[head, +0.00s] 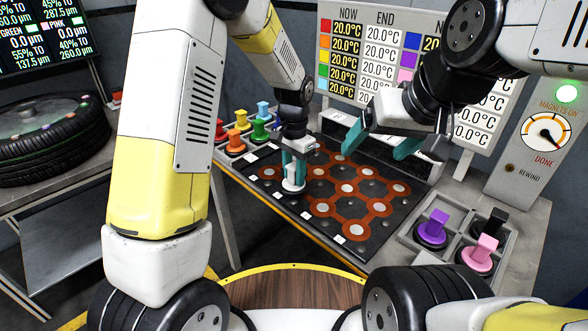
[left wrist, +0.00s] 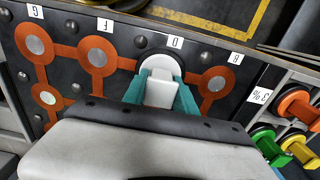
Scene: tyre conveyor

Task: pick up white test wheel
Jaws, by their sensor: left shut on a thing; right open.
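The white test wheel (head: 293,184) stands upright at the near-left edge of the dark board, its white handle rising between teal fingers. My left gripper (head: 296,160) is shut on that handle from above. In the left wrist view the white wheel (left wrist: 162,66) sits by the label D, between both teal fingertips (left wrist: 160,92). I cannot tell whether its base touches the board. My right gripper (head: 382,142) is open and empty over the back right of the board, its teal fingers wide apart.
The board (head: 375,240) carries orange-ringed white discs (head: 348,188). Coloured wheels, including a green one (head: 260,130), stand in a rack at the back left. Purple (head: 433,228), pink and black wheels sit in a tray at right. A temperature panel (head: 345,35) stands behind.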

